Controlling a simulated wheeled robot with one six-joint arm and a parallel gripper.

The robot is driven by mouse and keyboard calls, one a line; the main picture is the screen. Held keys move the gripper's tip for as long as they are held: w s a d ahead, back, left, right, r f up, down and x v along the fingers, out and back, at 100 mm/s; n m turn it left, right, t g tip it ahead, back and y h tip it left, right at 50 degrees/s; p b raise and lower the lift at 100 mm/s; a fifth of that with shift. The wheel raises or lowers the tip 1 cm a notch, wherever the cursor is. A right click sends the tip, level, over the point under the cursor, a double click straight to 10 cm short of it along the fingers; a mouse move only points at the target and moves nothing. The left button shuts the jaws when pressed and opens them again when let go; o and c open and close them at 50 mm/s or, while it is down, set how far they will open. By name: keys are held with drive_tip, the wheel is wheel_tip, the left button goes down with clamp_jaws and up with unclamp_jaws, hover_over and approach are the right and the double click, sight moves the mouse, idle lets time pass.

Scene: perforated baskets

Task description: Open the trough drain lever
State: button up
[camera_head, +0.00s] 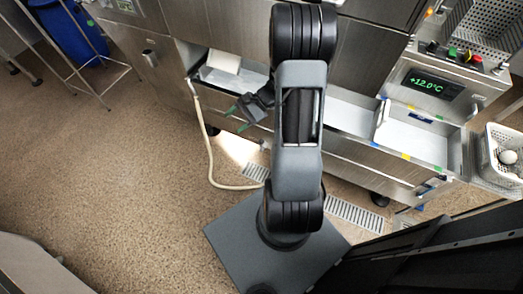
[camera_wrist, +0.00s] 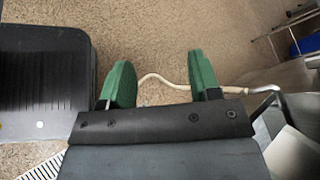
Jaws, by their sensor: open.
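My gripper (camera_head: 236,119) is open and empty, left of my upright arm and in front of the steel trough (camera_head: 350,115). Its green fingers are spread apart in the wrist view (camera_wrist: 159,75), with the floor and the hose beyond them. A cream hose (camera_head: 206,150) hangs from the trough's left end and curves across the floor; it also shows in the wrist view (camera_wrist: 178,84). A bent metal piece (camera_wrist: 264,91) sits by the hose's end at the right of that view, apart from the fingers. I cannot clearly make out which part is the drain lever.
A control panel reading +12.0°C (camera_head: 433,84) stands at the right, with a white perforated basket (camera_head: 503,155) beside it. A floor grate (camera_head: 355,215) runs below the trough. A blue bin (camera_head: 72,32) stands at the upper left. The floor at left is mostly clear.

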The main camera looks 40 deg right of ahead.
drive_tip(key=w+d+f+m+t+b, duration=0.1)
drive_tip(key=d+f+m+t+b, duration=0.35)
drive_tip(key=f, duration=0.55)
drive_tip(key=d+f+m+t+b, duration=0.3)
drive_tip(key=d+f+m+t, duration=0.2)
drive_tip(key=f, duration=0.5)
drive_tip(key=m+t+h+b, duration=0.6)
drive_tip(key=m+h, duration=0.4)
drive_tip(key=m, duration=0.1)
approach(263, 143)
drive_tip(key=w+b, duration=0.1)
drive_tip(key=w, duration=0.2)
drive_tip(key=w+b, duration=0.1)
drive_tip(key=w, duration=0.3)
drive_tip(key=w+a+b, duration=0.1)
drive_tip(key=w, duration=0.3)
drive_tip(key=shift+w+f, duration=0.1)
drive_tip(key=shift+w, duration=0.1)
clamp_jaws()
